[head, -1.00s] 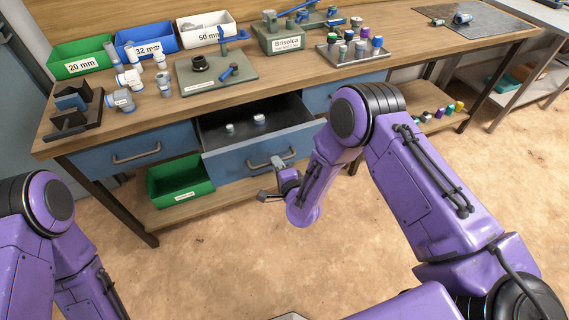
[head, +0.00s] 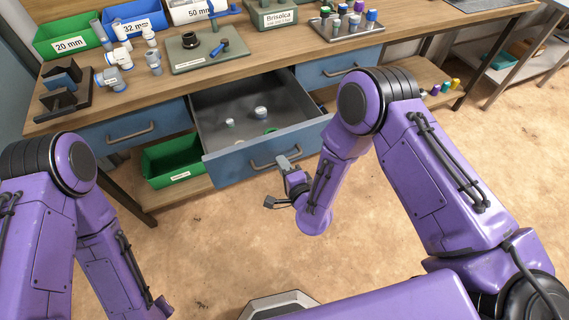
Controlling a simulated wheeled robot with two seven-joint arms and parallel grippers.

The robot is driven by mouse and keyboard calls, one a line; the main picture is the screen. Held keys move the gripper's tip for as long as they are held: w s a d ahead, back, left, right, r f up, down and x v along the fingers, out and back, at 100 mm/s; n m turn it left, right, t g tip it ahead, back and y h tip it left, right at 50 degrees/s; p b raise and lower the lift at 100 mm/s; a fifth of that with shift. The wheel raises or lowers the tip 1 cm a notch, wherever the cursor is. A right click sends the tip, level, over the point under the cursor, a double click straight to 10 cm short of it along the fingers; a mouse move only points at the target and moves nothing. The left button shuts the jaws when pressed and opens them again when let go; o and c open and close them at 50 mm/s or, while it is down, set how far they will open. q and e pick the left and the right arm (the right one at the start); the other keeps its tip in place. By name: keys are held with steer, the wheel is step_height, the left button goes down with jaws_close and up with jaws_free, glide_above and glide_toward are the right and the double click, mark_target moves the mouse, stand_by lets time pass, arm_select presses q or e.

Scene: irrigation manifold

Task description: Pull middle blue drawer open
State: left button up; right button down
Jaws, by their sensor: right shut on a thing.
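The middle blue drawer (head: 230,165) under the workbench is pulled well out, and its dark interior shows. A few small fittings lie inside, among them a white-topped one (head: 261,112) and a green one. My right gripper (head: 287,160) is at the right part of the drawer's handle (head: 262,163) and is shut on it. The gripper and wrist hide a little of the drawer front. My left arm comes in at the lower left; its gripper is out of the picture.
Closed blue drawers flank it at left (head: 138,130) and right (head: 340,70). A green bin (head: 178,172) sits on the lower shelf, left of the open drawer. The benchtop (head: 260,50) holds bins, fittings and a tray. The floor in front is clear.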

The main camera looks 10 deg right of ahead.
steer(key=c, duration=1.1)
jaws_free()
steer(key=shift+a, duration=0.2)
steer(key=b+v, duration=0.2)
steer(key=v, duration=0.8)
steer(key=shift+s, duration=0.3)
